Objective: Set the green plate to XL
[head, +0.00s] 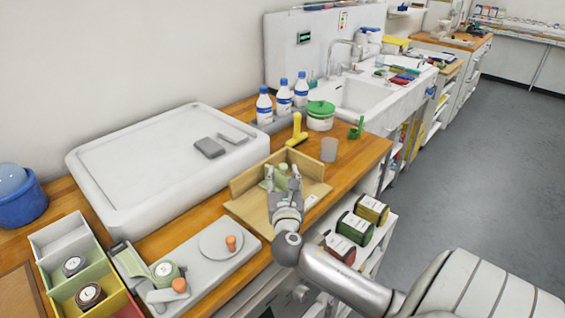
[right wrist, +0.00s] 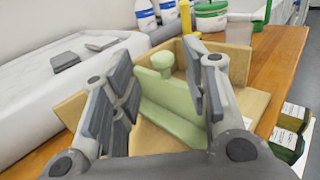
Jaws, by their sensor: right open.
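The pale green plate (right wrist: 175,113) with a round green knob (right wrist: 155,62) on top stands on a light wooden board (head: 255,210) with low raised walls at the back. In the head view the plate (head: 282,172) is mostly hidden by my right gripper (head: 283,176). In the right wrist view my right gripper (right wrist: 165,95) is open, with its fingers apart on either side of the plate and knob. I cannot tell whether a finger touches the plate. A small white label (head: 310,200) lies at the board's right edge; its lettering is unreadable. My left gripper is not in view.
A large white tray (head: 120,160) stands left of the board. A grey base (head: 205,275) with a round white disc lies in front. A clear cup (head: 329,150) and yellow brush (head: 297,130) stand behind.

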